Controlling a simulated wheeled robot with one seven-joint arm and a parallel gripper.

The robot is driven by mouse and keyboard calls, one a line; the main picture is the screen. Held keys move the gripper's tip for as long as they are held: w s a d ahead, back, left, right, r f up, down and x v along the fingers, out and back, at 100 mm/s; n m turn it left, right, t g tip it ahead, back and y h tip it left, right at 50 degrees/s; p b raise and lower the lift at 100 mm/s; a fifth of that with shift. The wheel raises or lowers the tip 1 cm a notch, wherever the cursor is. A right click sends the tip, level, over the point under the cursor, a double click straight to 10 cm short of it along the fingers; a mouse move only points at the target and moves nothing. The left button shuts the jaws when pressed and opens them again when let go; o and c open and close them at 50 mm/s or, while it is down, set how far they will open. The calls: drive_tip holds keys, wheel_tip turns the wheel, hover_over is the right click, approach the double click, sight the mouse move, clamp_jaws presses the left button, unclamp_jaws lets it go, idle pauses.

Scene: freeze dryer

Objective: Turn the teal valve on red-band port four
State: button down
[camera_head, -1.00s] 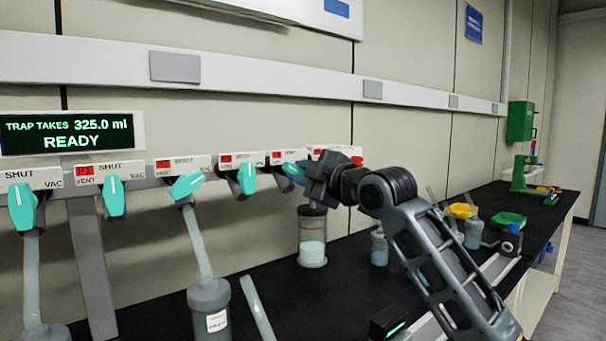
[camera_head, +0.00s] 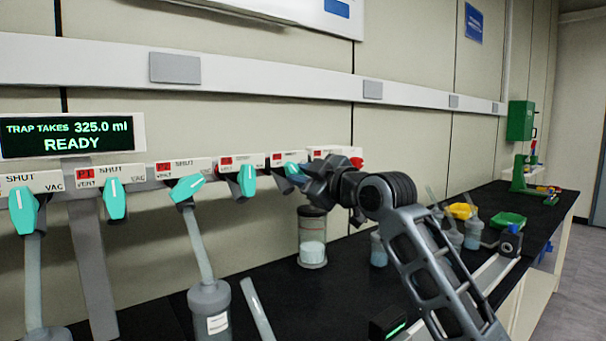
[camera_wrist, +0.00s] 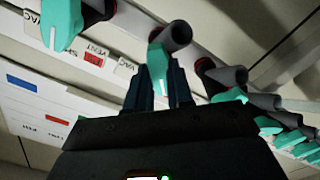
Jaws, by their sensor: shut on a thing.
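A row of teal valves runs along the manifold on the wall, each under a white label, several with a red patch. My gripper (camera_wrist: 160,92) is shut on one teal valve (camera_wrist: 157,62), its two dark fingers on either side of the handle. In the head view the held valve (camera_head: 293,172) shows only in part beside my gripper (camera_head: 306,182), under the fourth red-patched label (camera_head: 283,159) from the left. I cannot read its number. Free teal valves hang to its left, the nearest (camera_head: 247,180) close by.
A display (camera_head: 70,136) reads "TRAP TAKES 325.0 ml READY". A clear vessel (camera_head: 312,228) stands below my gripper, and a grey-topped flask (camera_head: 209,308) hangs from a tube at left. Other teal valves (camera_wrist: 268,126) crowd the right of the wrist view.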

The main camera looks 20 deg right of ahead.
drive_tip(key=shift+a+m+p, duration=0.15)
drive_tip(key=shift+m+p, duration=1.3)
drive_tip(key=shift+m, duration=2.55)
drive_tip(key=shift+f, duration=0.1)
drive_tip(key=c, duration=1)
unclamp_jaws()
drive_tip(key=shift+s, duration=0.1)
drive_tip(key=b+v, duration=0.1)
drive_tip(key=v, duration=0.6)
drive_tip(key=shift+s, duration=0.3)
